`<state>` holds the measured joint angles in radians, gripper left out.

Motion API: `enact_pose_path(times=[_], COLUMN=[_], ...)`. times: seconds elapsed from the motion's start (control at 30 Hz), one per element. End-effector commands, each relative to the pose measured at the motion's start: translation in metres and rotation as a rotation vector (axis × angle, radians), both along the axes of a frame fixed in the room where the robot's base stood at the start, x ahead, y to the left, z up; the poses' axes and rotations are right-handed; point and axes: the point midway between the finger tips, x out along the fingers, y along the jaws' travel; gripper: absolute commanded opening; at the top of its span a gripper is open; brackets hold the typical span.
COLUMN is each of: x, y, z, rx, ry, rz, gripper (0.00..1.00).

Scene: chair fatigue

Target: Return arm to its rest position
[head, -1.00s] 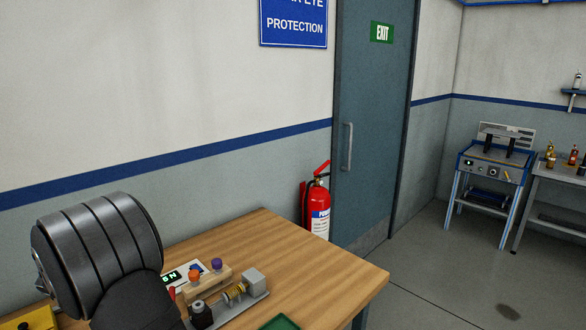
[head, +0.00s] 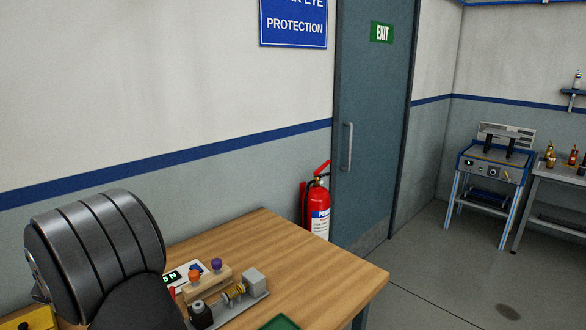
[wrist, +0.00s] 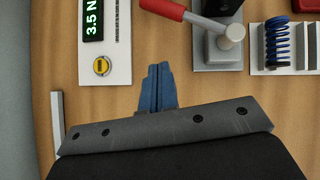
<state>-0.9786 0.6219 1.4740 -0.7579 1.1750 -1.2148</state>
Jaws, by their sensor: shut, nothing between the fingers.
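My gripper (wrist: 158,88) shows in the wrist view as two blue fingers pressed together, with nothing between them. It is over the wooden table. In the head view, my dark rounded arm link fills the lower left, and my fingers cannot be seen there. The wooden table (head: 318,262) is below and to the right of the arm. A white panel (wrist: 118,50) with a green display reading 3.5 N lies left of the fingers in the wrist view.
A red-handled lever device (wrist: 217,52) and a blue spring (wrist: 278,42) are right of the fingers. In the head view, a fixture with a spring (head: 233,292) and a green tray (head: 279,323) are on the table. A fire extinguisher (head: 318,210) stands by the door (head: 372,120).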

Motion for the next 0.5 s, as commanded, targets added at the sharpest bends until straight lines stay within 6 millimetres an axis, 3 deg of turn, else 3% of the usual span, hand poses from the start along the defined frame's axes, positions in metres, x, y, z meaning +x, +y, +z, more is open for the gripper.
enact_pose_path(times=[0.13, 0.5], x=[0.015, 0.034], y=[-0.003, 0.009], z=[-0.001, 0.011], rx=[-0.001, 0.004], ry=[0.001, -0.002], rz=[-0.145, -0.422], gripper=[0.0, 0.0])
